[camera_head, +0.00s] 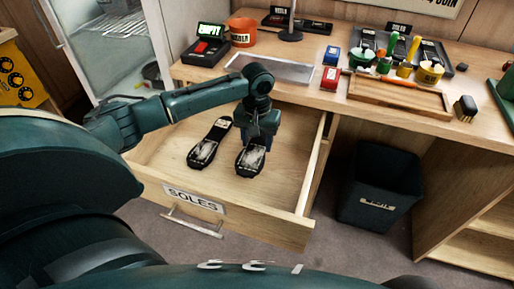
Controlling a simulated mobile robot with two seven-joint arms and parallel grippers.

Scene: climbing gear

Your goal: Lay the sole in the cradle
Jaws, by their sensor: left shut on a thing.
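My left gripper (262,137) reaches down into the open drawer (165,168) marked SOLES. It is shut on the upper part of a dark sole (250,160) with a pale patch, the right one of two. I cannot tell whether this sole touches the drawer floor. The other dark sole (209,144) lies on the drawer floor to the left. I cannot make out a cradle for certain; a flat grey metal piece (290,70) lies on the bench behind the drawer. My right gripper is not in view.
The wooden bench (310,97) holds an orange bucket (243,32), a black box with a green display (205,45), a wooden tray (400,98) and several small pots and tools at the right. A black bin (382,185) stands below, right of the drawer.

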